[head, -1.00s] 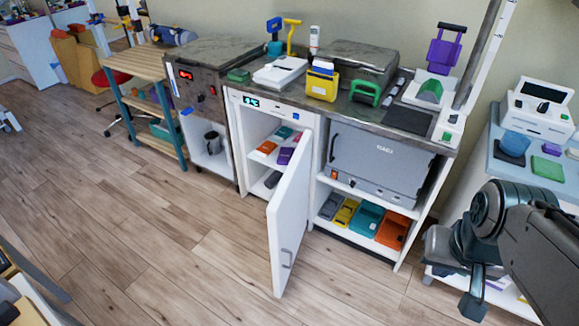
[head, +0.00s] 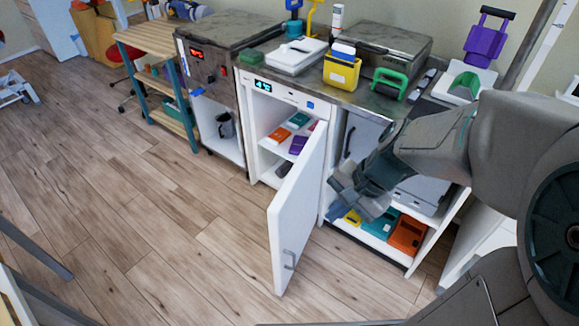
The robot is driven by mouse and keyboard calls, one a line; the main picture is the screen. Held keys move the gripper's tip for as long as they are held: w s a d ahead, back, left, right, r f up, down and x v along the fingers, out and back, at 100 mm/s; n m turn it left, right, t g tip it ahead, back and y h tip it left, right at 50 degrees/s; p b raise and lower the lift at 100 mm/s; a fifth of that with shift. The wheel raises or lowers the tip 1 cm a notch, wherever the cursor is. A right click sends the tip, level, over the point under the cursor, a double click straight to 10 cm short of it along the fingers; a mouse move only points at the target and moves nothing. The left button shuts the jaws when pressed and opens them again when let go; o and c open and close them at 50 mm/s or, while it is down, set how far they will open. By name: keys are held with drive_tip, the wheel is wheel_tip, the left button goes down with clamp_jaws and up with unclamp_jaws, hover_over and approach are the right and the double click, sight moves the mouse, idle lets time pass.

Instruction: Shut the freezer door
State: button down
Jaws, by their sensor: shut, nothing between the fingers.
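The freezer (head: 250,130) is a white cabinet under the counter with a small lit display on its top panel. Colored packs (head: 285,133) show on the shelf inside. My gripper (head: 350,200) is in front of the cabinet just right of the freezer, to the right of the door. It appears apart from the door, and it is shut and empty. My arm hides part of the grey box and the shelf behind.
The counter (head: 375,102) above carries a yellow bin (head: 341,72), a white tray (head: 297,52) and a green-handled item (head: 389,82). Orange and teal bins (head: 407,236) sit on the low shelf at right. Wooden floor (head: 170,230) is clear left of the door.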

drive_tip(key=w+f+m+y+b, duration=0.2)
drive_tip(key=w+f+m+y, duration=0.1)
drive_tip(key=w+f+m, duration=0.4)
drive_tip(key=m+t+b, duration=0.3)
drive_tip(key=m, duration=0.5)
approach(282, 213)
drive_tip(key=x, duration=0.5)
drive_tip(key=shift+d+f, duration=0.35)
drive_tip(key=shift+w+a, duration=0.25)
drive_tip(key=shift+a, duration=0.3)
